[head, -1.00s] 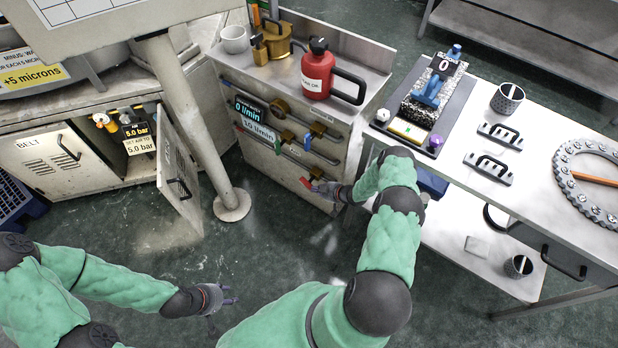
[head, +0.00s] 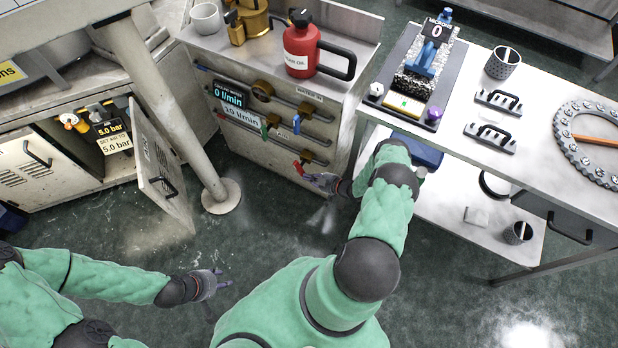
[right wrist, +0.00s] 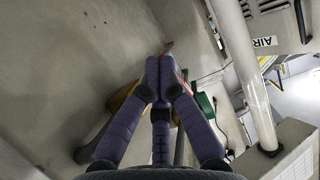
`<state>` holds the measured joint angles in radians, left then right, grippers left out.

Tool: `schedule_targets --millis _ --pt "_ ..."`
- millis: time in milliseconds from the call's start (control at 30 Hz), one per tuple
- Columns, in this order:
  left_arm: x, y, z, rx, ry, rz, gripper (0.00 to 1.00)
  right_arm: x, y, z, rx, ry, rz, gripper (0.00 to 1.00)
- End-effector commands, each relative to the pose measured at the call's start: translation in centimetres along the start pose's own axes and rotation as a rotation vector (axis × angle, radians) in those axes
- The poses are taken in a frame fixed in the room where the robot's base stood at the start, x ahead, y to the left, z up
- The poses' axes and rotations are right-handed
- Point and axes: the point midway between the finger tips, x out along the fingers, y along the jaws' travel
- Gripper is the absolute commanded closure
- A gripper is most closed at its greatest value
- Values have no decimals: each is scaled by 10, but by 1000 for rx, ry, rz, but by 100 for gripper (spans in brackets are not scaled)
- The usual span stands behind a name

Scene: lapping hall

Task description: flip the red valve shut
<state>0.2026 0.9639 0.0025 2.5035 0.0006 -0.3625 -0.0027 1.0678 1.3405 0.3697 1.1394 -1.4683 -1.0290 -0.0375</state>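The red valve handle (head: 299,169) sticks out from the lowest pipe on the front of the grey cabinet. My right gripper (head: 308,178) is right beside it, at its lower right. In the right wrist view the fingers of my right gripper (right wrist: 165,72) are drawn together at the tips. A thin strip of red (right wrist: 182,75) shows at the fingertips; the fingers hide the rest, and I cannot tell whether they grip it. My left gripper (head: 222,283) is open and empty above the floor, far from the valve.
A red oil can (head: 301,50) stands on the cabinet top. A post (head: 180,110) and an open cabinet door (head: 160,172) stand left. A white table (head: 465,190) lies right.

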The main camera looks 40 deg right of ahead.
Motion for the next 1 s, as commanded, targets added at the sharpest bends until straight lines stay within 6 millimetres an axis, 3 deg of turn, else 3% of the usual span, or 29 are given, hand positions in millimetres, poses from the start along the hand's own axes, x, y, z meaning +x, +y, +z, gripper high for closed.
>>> schedule_targets --millis 1000 --pt "1 0 0 0 0 0 60 14 -1 10 1 -2 -1 100"
